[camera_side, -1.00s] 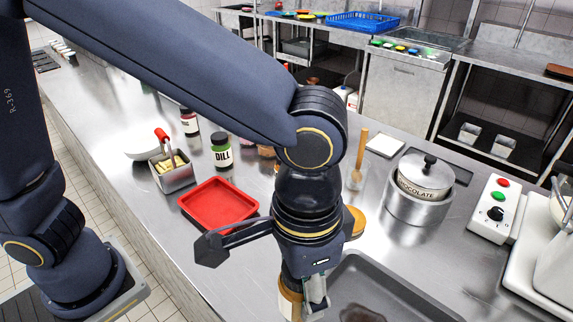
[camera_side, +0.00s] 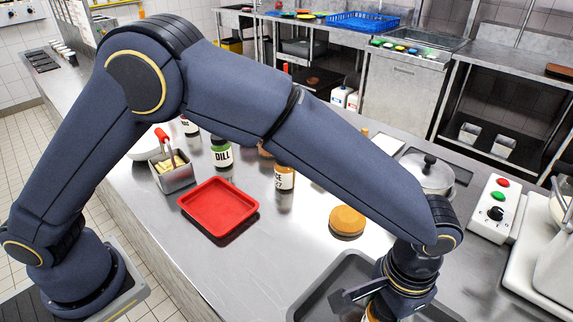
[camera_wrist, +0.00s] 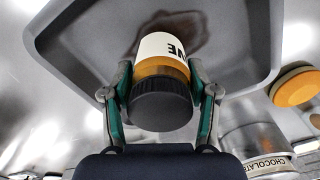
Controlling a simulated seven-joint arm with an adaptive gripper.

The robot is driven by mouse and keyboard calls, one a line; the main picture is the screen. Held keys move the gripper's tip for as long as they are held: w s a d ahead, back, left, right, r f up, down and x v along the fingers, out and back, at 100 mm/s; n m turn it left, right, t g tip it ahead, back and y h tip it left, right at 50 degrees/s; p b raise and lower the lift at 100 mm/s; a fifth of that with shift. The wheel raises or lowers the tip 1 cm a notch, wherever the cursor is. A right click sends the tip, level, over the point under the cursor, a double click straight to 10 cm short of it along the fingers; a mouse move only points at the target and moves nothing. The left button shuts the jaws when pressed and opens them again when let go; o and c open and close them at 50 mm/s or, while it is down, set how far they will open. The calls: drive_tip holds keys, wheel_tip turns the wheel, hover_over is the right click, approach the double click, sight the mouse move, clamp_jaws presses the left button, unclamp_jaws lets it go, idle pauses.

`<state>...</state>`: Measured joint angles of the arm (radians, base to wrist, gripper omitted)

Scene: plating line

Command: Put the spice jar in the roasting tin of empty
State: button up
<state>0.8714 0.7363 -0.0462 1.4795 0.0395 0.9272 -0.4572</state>
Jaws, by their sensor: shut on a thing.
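The spice jar (camera_wrist: 160,108) has a black lid, amber glass and a white label with partly visible black letters. My gripper (camera_wrist: 160,80) is shut on it, one finger on each side, in the wrist view. The grey roasting tin (camera_wrist: 62,35) lies beyond the jar, with a dark brown stain on its floor and no other object visible in it. In the side view my gripper's wrist is over the right part of the roasting tin (camera_side: 338,272); the fingers and most of the jar are hidden or out of frame there. The jar's height above the tin is unclear.
A red tray (camera_side: 218,205), a dill jar (camera_side: 221,152), another labelled jar (camera_side: 284,178) and a metal container (camera_side: 175,176) stand to the left. A round orange-topped thing (camera_side: 347,220) is behind the tin. A lidded pot (camera_side: 428,172) and a button box (camera_side: 494,208) are right.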

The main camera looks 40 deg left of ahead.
drive_tip(key=shift+f, duration=0.35)
drive_tip(key=shift+f, duration=0.2)
drive_tip(key=o, duration=1.4)
drive_tip(key=shift+c, duration=0.2)
drive_tip(key=shift+r, duration=0.15)
